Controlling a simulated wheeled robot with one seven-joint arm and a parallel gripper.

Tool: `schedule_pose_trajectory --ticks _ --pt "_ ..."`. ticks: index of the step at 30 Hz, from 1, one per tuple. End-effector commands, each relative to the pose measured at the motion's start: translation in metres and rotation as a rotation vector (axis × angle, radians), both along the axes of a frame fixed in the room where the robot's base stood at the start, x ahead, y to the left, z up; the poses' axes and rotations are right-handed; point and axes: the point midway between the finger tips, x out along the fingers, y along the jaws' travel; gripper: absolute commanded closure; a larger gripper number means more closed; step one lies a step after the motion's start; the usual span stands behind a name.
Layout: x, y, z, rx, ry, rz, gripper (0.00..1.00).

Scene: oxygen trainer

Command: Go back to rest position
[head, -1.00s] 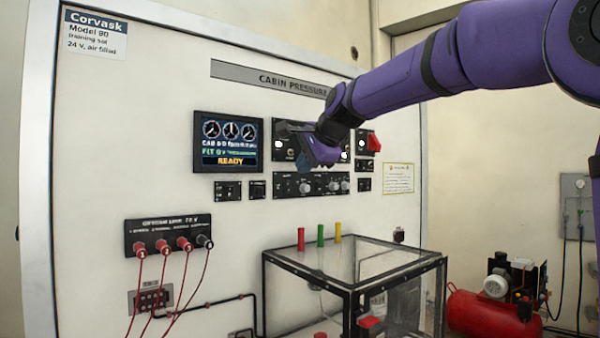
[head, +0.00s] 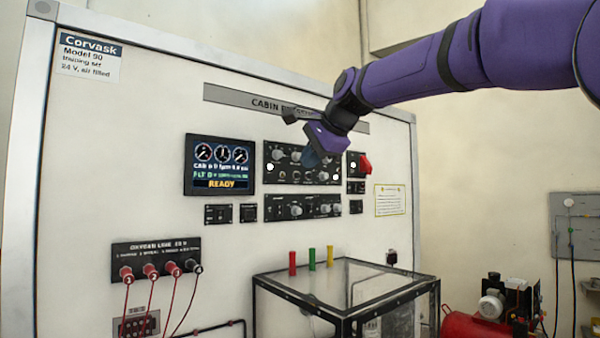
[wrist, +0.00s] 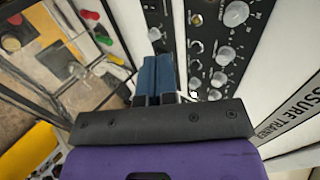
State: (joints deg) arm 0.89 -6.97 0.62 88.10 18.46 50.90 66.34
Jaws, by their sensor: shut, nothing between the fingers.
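My gripper (head: 312,158) is in front of the cabin pressure control panel (head: 283,161), at the end of my purple arm. Its two blue fingers lie side by side and are shut with nothing between them, as the wrist view (wrist: 155,75) shows. The fingers hide part of the panel's middle; the wrist view shows its knobs and switches just beyond and to the right of the fingers. I cannot tell the exact gap between fingertips and panel.
A screen (head: 220,165) reading READY is left of the panel, a red knob (head: 365,164) right of it. A red compressor (head: 470,328) sits at the lower right. Open air lies before the board.

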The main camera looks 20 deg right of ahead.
Motion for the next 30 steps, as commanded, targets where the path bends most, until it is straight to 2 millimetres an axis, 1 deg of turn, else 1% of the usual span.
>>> schedule_pose_trajectory --ticks 5,7,8,11,14,15,17,18,20,21,23,24,26,27,30 --pt "-0.001 0.000 0.000 -0.002 0.000 0.001 1.00" --pt "-0.005 0.000 -0.003 -0.018 0.001 0.011 1.00" --pt "-0.010 -0.001 -0.006 -0.032 0.003 0.018 1.00" --pt "-0.034 -0.003 -0.023 -0.115 0.011 0.072 1.00" --pt "-0.072 -0.007 -0.051 -0.245 0.027 0.160 1.00" --pt "-0.089 -0.009 -0.065 -0.303 0.035 0.203 1.00" --pt "-0.114 -0.012 -0.086 -0.389 0.047 0.270 1.00" --pt "-0.131 -0.015 -0.101 -0.444 0.057 0.316 1.00" --pt "-0.157 -0.018 -0.124 -0.525 0.071 0.388 1.00" --pt "-0.174 -0.020 -0.140 -0.579 0.080 0.438 1.00" --pt "-0.199 -0.023 -0.165 -0.655 0.096 0.515 1.00" --pt "-0.216 -0.025 -0.181 -0.705 0.105 0.568 1.00" --pt "-0.239 -0.029 -0.206 -0.775 0.120 0.647 1.00" --pt "-0.254 -0.031 -0.221 -0.816 0.128 0.696 1.00" --pt "-0.284 -0.035 -0.255 -0.900 0.147 0.807 1.00"
